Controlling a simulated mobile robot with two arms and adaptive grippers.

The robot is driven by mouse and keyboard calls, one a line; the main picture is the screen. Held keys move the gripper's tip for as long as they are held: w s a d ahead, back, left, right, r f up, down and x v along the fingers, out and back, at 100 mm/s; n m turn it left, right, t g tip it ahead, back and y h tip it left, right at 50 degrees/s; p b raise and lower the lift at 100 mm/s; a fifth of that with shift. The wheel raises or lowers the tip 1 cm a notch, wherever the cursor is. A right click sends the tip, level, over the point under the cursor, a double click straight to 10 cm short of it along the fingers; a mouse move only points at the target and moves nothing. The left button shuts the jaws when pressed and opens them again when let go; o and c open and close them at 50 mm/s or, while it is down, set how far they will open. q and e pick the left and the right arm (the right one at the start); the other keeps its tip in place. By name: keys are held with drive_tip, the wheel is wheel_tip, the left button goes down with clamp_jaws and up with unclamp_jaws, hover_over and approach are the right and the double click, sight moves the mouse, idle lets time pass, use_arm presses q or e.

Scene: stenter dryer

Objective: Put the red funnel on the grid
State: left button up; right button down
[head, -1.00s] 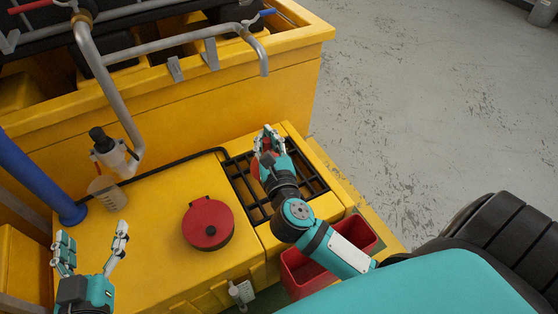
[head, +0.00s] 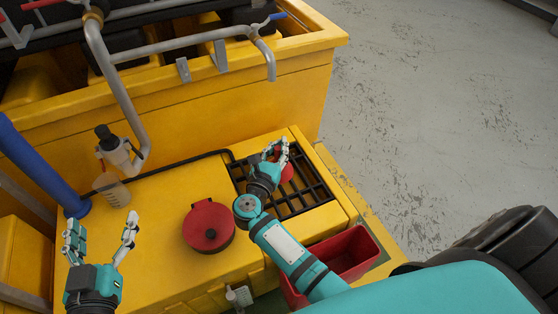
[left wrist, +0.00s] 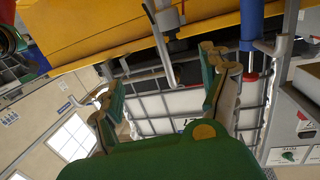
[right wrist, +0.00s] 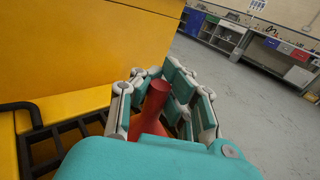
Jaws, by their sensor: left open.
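The red funnel (right wrist: 154,100) stands spout up between the fingers of my right gripper (right wrist: 165,105) in the right wrist view. In the head view, part of the funnel (head: 287,173) shows beside my right gripper (head: 274,155), over the black grid (head: 305,195). The grid bars (right wrist: 70,135) also show at lower left in the right wrist view. The fingers hide the funnel's lower part, so I cannot tell whether they grip it or whether it rests on the grid. My left gripper (head: 100,245) is open and empty above the yellow top's left side; it also shows open in the left wrist view (left wrist: 165,90).
A round red lid (head: 209,226) lies on the yellow top (head: 160,245) left of the grid. A red bin (head: 345,253) stands in front of the grid. A grey pipe (head: 115,85), a blue pipe (head: 35,165) and a tall yellow wall (head: 200,120) stand behind.

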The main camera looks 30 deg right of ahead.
wheel_tip(320, 180, down, 4)
drive_tip(key=shift+f+b, duration=0.2)
drive_tip(key=shift+b, duration=0.6)
use_arm(q)
wheel_tip(320, 180, up, 7)
drive_tip(key=t+h, duration=0.1)
drive_tip(key=t, duration=0.3)
drive_tip(key=shift+s+d+t+h, duration=0.25)
drive_tip(key=shift+d+t+h, duration=0.05)
drive_tip(key=shift+d, duration=0.15)
use_arm(e)
drive_tip(key=shift+f, duration=0.1)
drive_tip(key=c, duration=1.5)
unclamp_jaws()
use_arm(q)
drive_tip(key=shift+s+r, duration=0.15)
drive_tip(key=shift+r, duration=0.25)
